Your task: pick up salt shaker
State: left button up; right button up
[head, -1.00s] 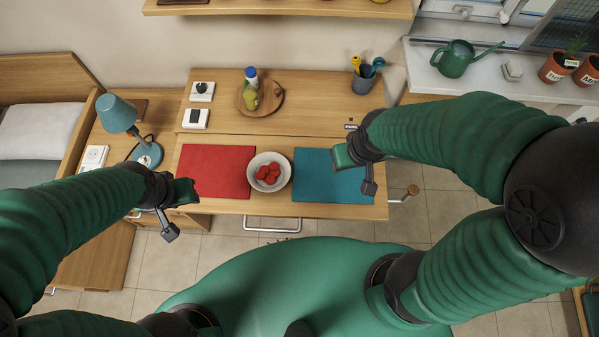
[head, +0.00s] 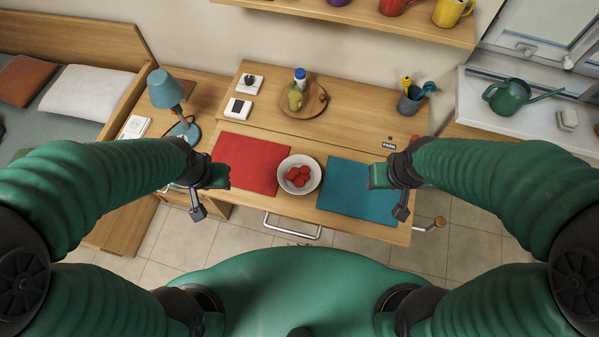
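A small white container with a blue cap (head: 300,74), which looks like a shaker, stands on a round wooden board (head: 316,108) at the back of the desk. A yellow-green item (head: 295,99) stands close in front of it and hides its lower part. My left gripper (head: 214,178) is over the front left of the desk, by the red mat. My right gripper (head: 382,177) is over the right side, by the blue mat. Both are well apart from the board. Their fingers are too small and turned to show whether they are open.
A white bowl of red fruit (head: 299,174) sits between the red mat (head: 249,163) and the blue mat (head: 350,190). A blue lamp (head: 166,89) stands left, a grey utensil cup (head: 411,100) right. A shelf (head: 370,22) overhangs the back. The desk's middle is mostly clear.

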aim_at(301, 74)
jog(key=u, duration=1.55)
jog(key=k+l+u, duration=0.2)
jog(key=l, duration=0.35)
jog(key=k+l+u, duration=0.2)
jog(key=k+l, duration=0.25)
